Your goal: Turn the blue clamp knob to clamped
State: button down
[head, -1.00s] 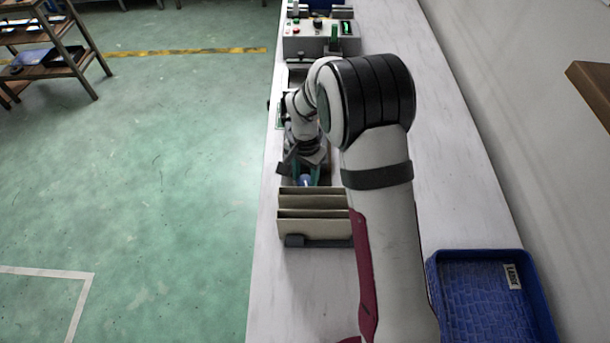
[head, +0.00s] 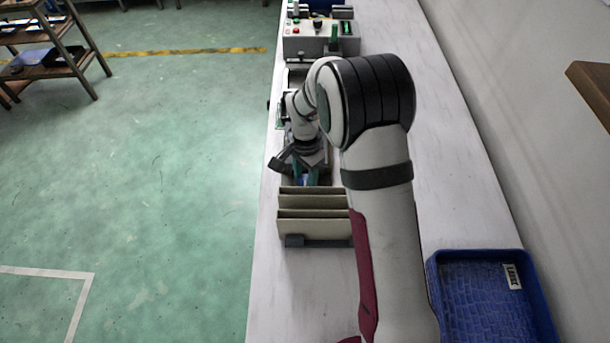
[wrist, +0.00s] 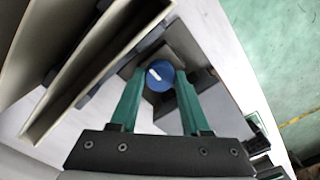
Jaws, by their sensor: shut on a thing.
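The blue clamp knob (wrist: 159,76) is round with a white mark on its face. In the wrist view it sits between the two green fingers of my gripper (wrist: 158,84), which is shut on it. The white mark runs slantwise in the wrist view. The knob stands on a dark grey base (wrist: 186,45). In the head view my gripper (head: 306,178) is low over the bench, just behind the cream panels, with only a little of the blue knob showing between the fingers.
Upright cream panels in a holder (head: 312,228) stand close in front of my gripper and also fill the left of the wrist view (wrist: 85,60). A grey control box (head: 308,45) stands at the back. A blue tray (head: 482,300) is at the front right.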

aim_at(305, 181)
jog(key=c, duration=0.7)
grip_release()
jog(key=shift+o, duration=0.2)
notch_tip(305, 181, up, 16)
jog(key=s+d+n+y, duration=0.1)
jog(key=s+d, duration=0.2)
jog(key=s, duration=1.1)
jog(key=s+d+r+n, duration=0.1)
jog(key=s+d, duration=0.3)
jog(key=s, duration=1.1)
jog(key=shift+r+n+y, duration=0.2)
jog(key=shift+n+y, duration=0.2)
jog(key=shift+n, duration=0.4)
